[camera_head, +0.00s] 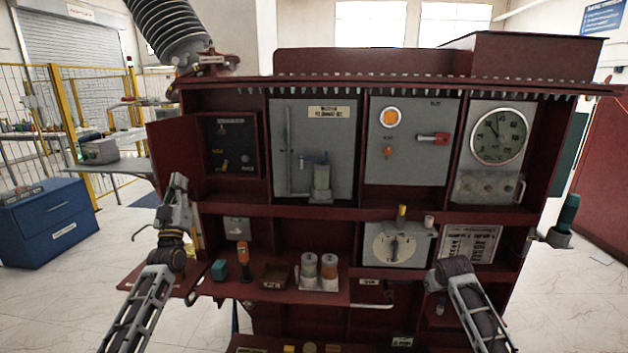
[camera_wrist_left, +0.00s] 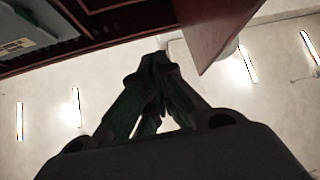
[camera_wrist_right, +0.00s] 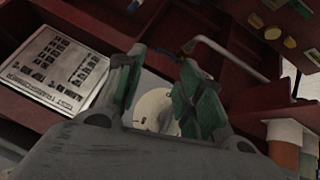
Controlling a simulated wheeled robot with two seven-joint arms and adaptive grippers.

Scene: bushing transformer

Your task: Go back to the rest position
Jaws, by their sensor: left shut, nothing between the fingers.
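My left gripper (camera_head: 179,184) points upward in front of the left side of the dark red cabinet (camera_head: 300,213), near its open left door. In the left wrist view its fingers (camera_wrist_left: 155,62) meet at the tips, with nothing between them. My right arm reaches in front of the lower right of the cabinet, and its fingers are hard to make out in the head view. In the right wrist view my right gripper (camera_wrist_right: 162,58) has its fingers apart. A round white dial (camera_wrist_right: 155,108) shows between and beyond them, with no visible contact.
The cabinet's lower shelf holds an orange-handled tool (camera_head: 245,262), a small brown box (camera_head: 275,276) and two jars (camera_head: 319,268). A printed plate (camera_head: 470,243) is at the right. A blue cabinet (camera_head: 48,222) stands at the left, with open floor between.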

